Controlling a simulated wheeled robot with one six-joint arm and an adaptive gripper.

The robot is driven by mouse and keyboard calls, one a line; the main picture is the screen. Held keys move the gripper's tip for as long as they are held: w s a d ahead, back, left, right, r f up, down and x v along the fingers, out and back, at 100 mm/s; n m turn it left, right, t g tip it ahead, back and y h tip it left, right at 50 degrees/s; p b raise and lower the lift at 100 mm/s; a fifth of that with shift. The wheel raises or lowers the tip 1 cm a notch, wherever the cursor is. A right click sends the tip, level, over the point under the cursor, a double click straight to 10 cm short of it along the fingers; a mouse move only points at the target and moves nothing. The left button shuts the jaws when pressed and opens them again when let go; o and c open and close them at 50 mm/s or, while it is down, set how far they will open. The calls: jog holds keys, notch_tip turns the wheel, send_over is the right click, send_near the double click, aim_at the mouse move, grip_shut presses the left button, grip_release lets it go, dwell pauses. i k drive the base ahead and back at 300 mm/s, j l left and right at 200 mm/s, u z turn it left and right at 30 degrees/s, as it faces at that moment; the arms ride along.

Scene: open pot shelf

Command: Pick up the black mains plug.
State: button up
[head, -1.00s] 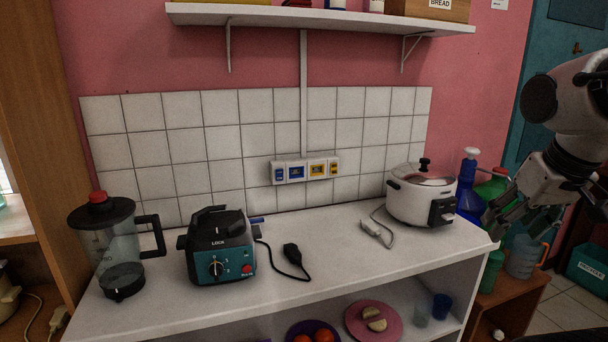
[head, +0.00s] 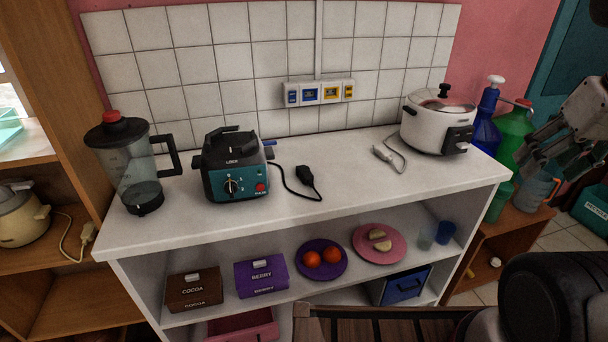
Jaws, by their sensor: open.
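The black mains plug (head: 306,176) lies on the white counter (head: 340,222), right of the teal blender base (head: 235,170). Its black cord curls back left to that base. My gripper (head: 540,150) is at the right edge of the head view, with fingers apart and nothing seen between them. It is well to the right of the plug, beyond the counter's right end and in front of the green bottle. Part of the gripper is cut off by the picture edge.
A blender jug (head: 132,170) stands left of the base. A white rice cooker (head: 438,124) and its pale grey plug (head: 382,153) are at the right. A socket strip (head: 319,92) is on the tiles. The counter in front of the plug is clear. Boxes and plates fill the shelf below.

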aim_at(303, 172)
jog(key=i+l+u, duration=0.3)
jog(key=i, duration=0.15)
jog(key=i+l+u, duration=0.3)
jog(key=i, duration=0.1)
